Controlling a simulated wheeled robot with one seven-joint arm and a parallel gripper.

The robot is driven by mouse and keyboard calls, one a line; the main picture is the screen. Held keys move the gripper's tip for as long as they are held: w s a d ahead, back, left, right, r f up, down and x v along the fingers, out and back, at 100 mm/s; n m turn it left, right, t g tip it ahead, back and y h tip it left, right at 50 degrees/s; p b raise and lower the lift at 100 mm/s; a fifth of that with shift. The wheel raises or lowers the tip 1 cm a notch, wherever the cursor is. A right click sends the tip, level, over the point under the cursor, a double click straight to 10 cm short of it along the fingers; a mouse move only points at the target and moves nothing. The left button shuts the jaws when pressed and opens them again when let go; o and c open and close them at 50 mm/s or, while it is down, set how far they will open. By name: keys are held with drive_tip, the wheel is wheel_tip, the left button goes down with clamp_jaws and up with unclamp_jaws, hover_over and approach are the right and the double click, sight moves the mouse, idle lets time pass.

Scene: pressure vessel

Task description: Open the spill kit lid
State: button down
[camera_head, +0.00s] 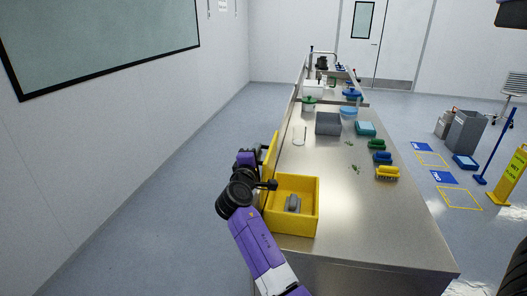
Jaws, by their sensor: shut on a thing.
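The spill kit is a yellow open-topped box (292,222) at the near left end of the steel bench. A grey item (293,204) lies inside it. Its yellow lid (271,150) stands about upright along the box's left side, seen nearly edge-on. My gripper (269,185) is at the lid's near edge, low by the box's left rim, and is shut on the lid. My purple and black arm comes up from the bottom. The exact finger contact is small and dark, and the hinge is hidden.
The steel bench (345,215) is bare right of the box. Farther back are a grey bin (328,123), a glass beaker (299,135), and green, blue and yellow brushes (387,174). A yellow wet floor sign (510,177) stands at right. Floor left of the bench is clear.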

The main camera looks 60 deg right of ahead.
drive_tip(key=shift+w+a+r, duration=0.1)
drive_tip(key=shift+w, duration=0.25)
drive_tip(key=shift+n, duration=0.3)
drive_tip(key=c, duration=1.5)
unclamp_jaws()
drive_tip(key=shift+o, duration=0.2)
drive_tip(key=b+v, duration=0.1)
drive_tip(key=v, duration=0.6)
drive_tip(key=shift+a+b, duration=0.3)
drive_tip(key=shift+a, duration=0.1)
